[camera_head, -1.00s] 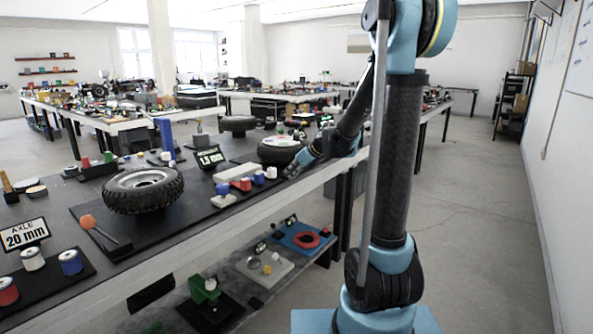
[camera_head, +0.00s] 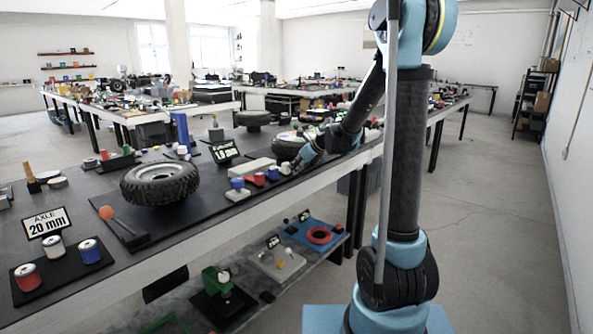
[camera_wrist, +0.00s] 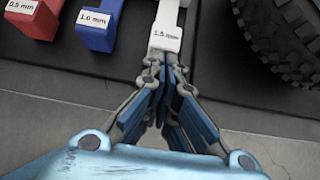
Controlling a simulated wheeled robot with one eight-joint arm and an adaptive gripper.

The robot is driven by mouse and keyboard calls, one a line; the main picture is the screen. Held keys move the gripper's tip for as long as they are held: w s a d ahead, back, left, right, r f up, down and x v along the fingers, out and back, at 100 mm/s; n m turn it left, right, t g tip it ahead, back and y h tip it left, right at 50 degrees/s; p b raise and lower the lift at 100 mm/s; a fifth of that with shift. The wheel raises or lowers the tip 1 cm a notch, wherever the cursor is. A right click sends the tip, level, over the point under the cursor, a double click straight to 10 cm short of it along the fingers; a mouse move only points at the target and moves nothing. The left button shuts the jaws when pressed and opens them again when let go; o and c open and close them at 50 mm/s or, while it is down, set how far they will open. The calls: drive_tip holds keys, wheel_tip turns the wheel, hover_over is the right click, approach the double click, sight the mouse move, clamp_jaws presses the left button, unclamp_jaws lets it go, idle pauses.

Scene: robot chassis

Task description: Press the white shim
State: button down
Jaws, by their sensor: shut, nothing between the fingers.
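The white shim (camera_wrist: 165,38) is a small block with a label reading 1.5 mm, at the top centre of the wrist view. In the head view the white shim (camera_head: 286,168) is small, at the right end of a short row. My gripper (camera_wrist: 170,72) has its fingers together and empty. Its tips are at the near end of the white shim, and I cannot tell whether they touch it. In the head view my gripper (camera_head: 298,166) is low over the bench edge, just right of the shim, with its tips partly unclear.
A blue block (camera_wrist: 97,28) marked 1.0 mm and a red block (camera_wrist: 33,18) marked 0.5 mm stand left of the shim. A tyre (camera_wrist: 290,40) is close on the right. A sign (camera_head: 224,151) stands behind the row. The aisle floor right of the bench is clear.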

sight(288, 163)
drive_tip(key=w+a, duration=0.1)
drive_tip(key=a, duration=0.1)
drive_tip(key=w+a, duration=0.1)
drive_tip(key=w, duration=0.1)
drive_tip(key=shift+a, duration=0.4)
drive_tip(key=s+d, duration=0.2)
drive_tip(key=d, duration=0.1)
drive_tip(key=shift+s+d, duration=0.25)
drive_tip(key=shift+s, duration=0.1)
drive_tip(key=v, duration=0.9)
drive_tip(key=shift+d+r, duration=0.15)
drive_tip(key=shift+r, duration=0.15)
drive_tip(key=shift+s, duration=0.1)
